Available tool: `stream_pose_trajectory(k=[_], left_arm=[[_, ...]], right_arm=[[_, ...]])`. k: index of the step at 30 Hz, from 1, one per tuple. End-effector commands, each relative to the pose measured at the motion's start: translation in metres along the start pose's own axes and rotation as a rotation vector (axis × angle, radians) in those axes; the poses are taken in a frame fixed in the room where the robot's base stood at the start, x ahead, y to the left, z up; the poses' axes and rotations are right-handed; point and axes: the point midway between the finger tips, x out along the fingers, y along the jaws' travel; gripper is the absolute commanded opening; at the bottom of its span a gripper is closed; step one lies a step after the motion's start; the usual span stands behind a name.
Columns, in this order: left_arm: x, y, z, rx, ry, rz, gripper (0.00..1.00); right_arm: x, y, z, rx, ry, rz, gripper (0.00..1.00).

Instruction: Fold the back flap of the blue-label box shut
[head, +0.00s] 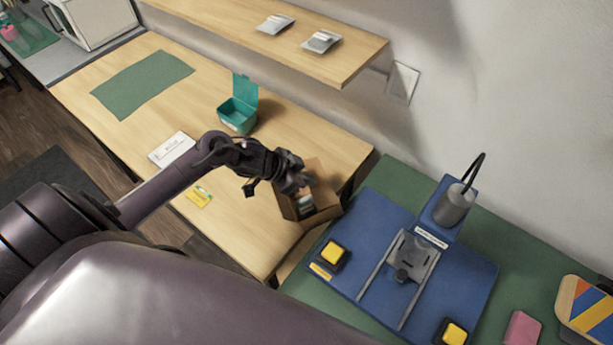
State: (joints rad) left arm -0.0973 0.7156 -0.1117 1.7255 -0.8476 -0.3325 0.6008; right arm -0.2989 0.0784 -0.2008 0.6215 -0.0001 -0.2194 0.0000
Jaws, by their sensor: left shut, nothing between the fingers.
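A brown cardboard box (318,207) stands open on the wooden table near its right end. Some contents show inside it, too small to name. A raised flap shows at its back; no blue label can be made out from here. My left gripper (298,180) is shut and empty, over the box's upper left side, and hides part of the box and its flaps. I cannot tell whether it touches a flap. My right gripper is not in view.
A teal box (238,114) with its lid up stands behind my left arm. A white card (171,149) and a yellow card (199,196) lie on the table (150,110). A blue fixture (385,250) stands on the green mat to the right. A shelf (290,50) overhangs the back.

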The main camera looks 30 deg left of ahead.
Motion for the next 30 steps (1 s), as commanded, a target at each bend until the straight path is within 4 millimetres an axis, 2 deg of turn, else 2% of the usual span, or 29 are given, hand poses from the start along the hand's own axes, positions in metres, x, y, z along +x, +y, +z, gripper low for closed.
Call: stream_pose_trajectory(k=[7, 12, 15, 30], left_arm=[[0.001, 0.000, 0.002, -0.002, 0.008, 0.001, 0.00], [0.005, 0.001, 0.013, -0.005, 0.101, 0.002, 0.00], [0.006, 0.000, 0.016, -0.003, 0.113, 0.000, 0.00], [0.010, 0.000, 0.021, -0.002, 0.109, 0.001, 0.00]], right_arm=[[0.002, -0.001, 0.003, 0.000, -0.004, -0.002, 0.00], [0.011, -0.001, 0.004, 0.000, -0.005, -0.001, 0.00], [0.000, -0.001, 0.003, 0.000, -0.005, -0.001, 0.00], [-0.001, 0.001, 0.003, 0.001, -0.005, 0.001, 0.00]])
